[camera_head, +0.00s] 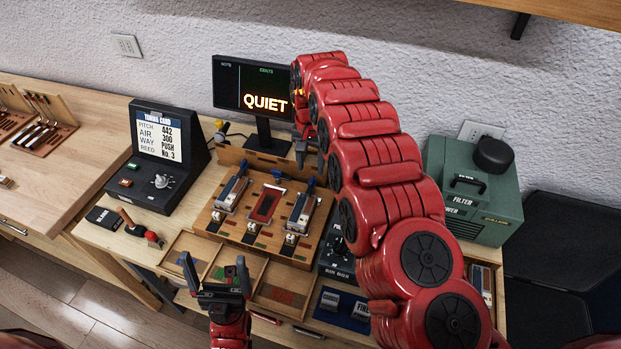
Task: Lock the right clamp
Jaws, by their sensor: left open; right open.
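A wooden board (255,232) on the bench carries a left clamp (231,192), a red-and-white block (266,205) in the middle and a right clamp (300,210). The right clamp is a grey-white bar with a blue lever (310,186) at its back end; I cannot tell whether it is locked. My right gripper (311,160) is open, pointing down just above and behind the right clamp's lever, apparently apart from it. My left gripper (215,272) is open and empty, fingers up, in front of the board over the bench's front trays.
A monitor (240,88) reading QUIET stands behind the board. My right arm crosses above the bench's right side.

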